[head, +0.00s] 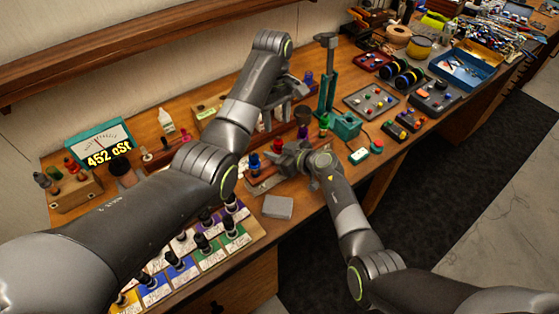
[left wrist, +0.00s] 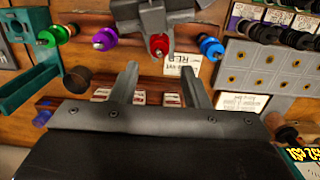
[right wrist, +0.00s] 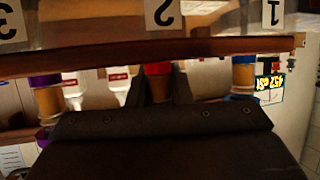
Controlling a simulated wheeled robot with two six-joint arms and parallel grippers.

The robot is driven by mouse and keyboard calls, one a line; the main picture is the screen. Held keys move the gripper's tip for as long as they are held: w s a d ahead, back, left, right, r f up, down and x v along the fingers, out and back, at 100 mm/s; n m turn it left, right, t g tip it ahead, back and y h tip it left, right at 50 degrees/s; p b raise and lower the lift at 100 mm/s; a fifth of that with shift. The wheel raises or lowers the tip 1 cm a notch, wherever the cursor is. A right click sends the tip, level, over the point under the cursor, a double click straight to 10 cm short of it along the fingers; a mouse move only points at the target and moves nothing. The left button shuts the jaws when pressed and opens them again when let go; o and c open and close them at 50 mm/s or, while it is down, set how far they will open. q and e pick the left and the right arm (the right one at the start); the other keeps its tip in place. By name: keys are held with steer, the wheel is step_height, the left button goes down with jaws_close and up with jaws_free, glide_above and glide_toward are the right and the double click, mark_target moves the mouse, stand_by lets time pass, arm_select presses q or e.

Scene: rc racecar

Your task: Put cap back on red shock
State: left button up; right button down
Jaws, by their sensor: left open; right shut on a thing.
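The red shock shows a red top and tan body (right wrist: 157,82) in the right wrist view, between the two fingers of my right gripper (right wrist: 160,88). That gripper is shut on it. The red end also shows in the left wrist view (left wrist: 158,44), below the dark right gripper, beside a card marked RED (left wrist: 182,68). In the head view my right gripper (head: 292,158) is low at the shock rack, beside the red end (head: 277,145). My left gripper (left wrist: 163,82) is open and empty above the bench behind the rack. I cannot tell whether a cap is on the red shock.
Green (left wrist: 52,36), purple (left wrist: 105,38) and blue (left wrist: 210,47) shock ends flank the red one. White bottles (left wrist: 102,94) stand behind. A teal press (head: 327,75) rises to the right; a viscosity meter (head: 100,145) stands at left. A grey block (head: 278,207) lies near the front edge.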

mark_target(278, 137)
arm_select(q)
step_height(278, 137, down, 7)
steer(key=shift+s+d, duration=0.15)
stand_by(0.4)
jaws_close()
steer(key=shift+m, duration=1.6)
steer(key=shift+o, duration=0.5)
jaws_free()
